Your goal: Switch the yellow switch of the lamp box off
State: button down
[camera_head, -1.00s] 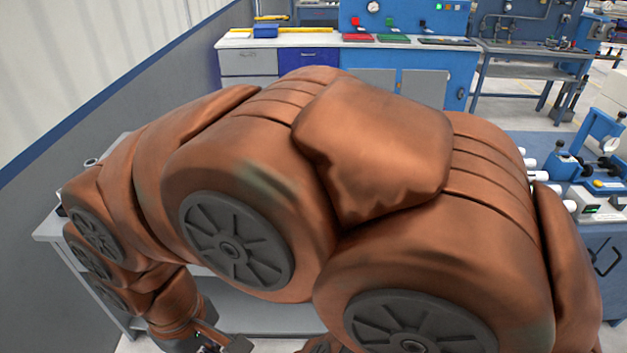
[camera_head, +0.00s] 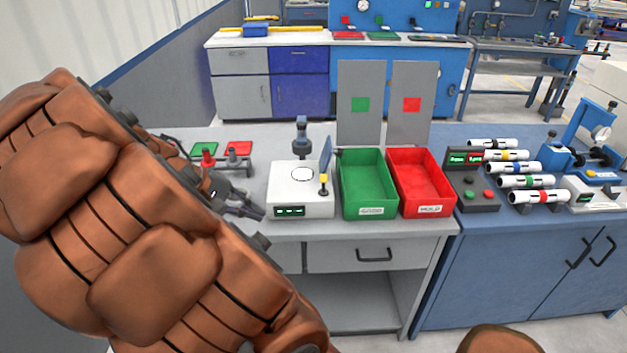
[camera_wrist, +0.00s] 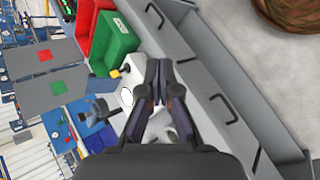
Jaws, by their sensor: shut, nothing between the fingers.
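A white box (camera_head: 290,205) with a small green display and a round pale disc on top stands on the bench; I take it as the lamp box. A yellow switch (camera_head: 323,180) with a dark base is at its right side. It also shows in the wrist view (camera_wrist: 115,74), left of the fingers. My gripper (camera_head: 261,213) is shut and empty, just left of the white box in the head view, apart from the switch. In the wrist view my gripper (camera_wrist: 158,62) partly covers the box.
A green bin (camera_head: 368,190) and a red bin (camera_head: 421,190) stand right of the box. A dark stand (camera_head: 302,135) rises behind it. A control box (camera_head: 473,185) and several banded pipes (camera_head: 513,167) are further right. The bench front edge is clear.

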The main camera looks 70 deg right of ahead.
jog(key=w+d+f+g+h+b, duration=0.1)
jog(key=w+d+f+g+h, duration=0.1)
jog(key=d, duration=0.6)
jog(key=w+d+f+g+h+b, duration=0.1)
jog(key=d+g, duration=0.1)
jog(key=d, duration=0.5)
jog(key=g+h+b, duration=0.1)
jog(key=h+b, duration=0.1)
send_near(314, 186)
notch_tip(314, 186, up, 4)
jog(key=shift+f+n, duration=0.15)
jog(key=shift+n, duration=0.25)
jog(key=shift+s+p, duration=0.1)
jog(key=shift+p, duration=0.2)
jog(key=p+x, duration=0.2)
jog(key=x, duration=0.7)
jog(key=shift+s+d, duration=0.25)
jog(key=shift+d, duration=0.1)
